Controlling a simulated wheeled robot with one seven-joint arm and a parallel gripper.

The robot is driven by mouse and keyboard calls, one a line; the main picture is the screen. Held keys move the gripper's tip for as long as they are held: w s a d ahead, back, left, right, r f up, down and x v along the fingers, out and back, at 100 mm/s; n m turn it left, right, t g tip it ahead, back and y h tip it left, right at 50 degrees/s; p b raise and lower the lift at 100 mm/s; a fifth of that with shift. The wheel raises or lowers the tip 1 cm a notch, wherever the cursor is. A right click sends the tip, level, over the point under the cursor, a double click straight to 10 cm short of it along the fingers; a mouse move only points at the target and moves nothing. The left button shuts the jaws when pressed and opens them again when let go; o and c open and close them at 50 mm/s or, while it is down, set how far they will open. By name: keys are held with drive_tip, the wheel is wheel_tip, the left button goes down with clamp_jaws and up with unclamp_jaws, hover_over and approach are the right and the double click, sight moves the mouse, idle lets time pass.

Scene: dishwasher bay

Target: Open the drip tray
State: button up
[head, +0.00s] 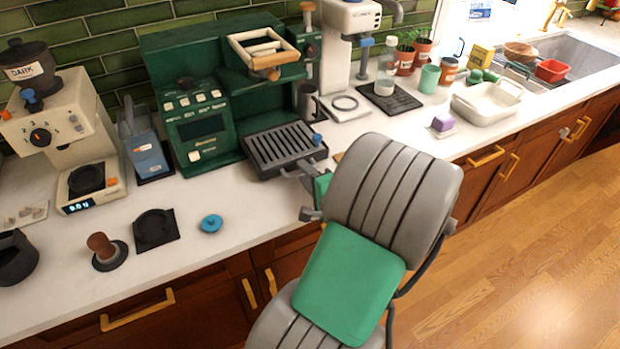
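The drip tray (288,146) is a dark grey slatted tray at the front foot of the green espresso machine (205,124). It sticks out over the white counter, with a small blue knob at its right front corner. I cannot tell whether it is pulled out at all. My gripper (308,192) is just in front of the tray's front edge, largely hidden behind my grey and green arm. Grey parts show near the tray front, but whether they touch it is unclear. I cannot see whether the fingers are open or shut.
A blue disc (211,223), a dark mat (155,229) and a tamper (104,250) lie on the counter left of my arm. A scale (91,186) and a blue container (147,155) stand further back. A white dish (487,102) and purple block (443,123) are at right.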

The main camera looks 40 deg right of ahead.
drive_tip(key=v, duration=0.6)
drive_tip(key=shift+s+a+r, duration=0.1)
drive_tip(key=shift+s+a, duration=0.1)
drive_tip(key=shift+s, duration=0.3)
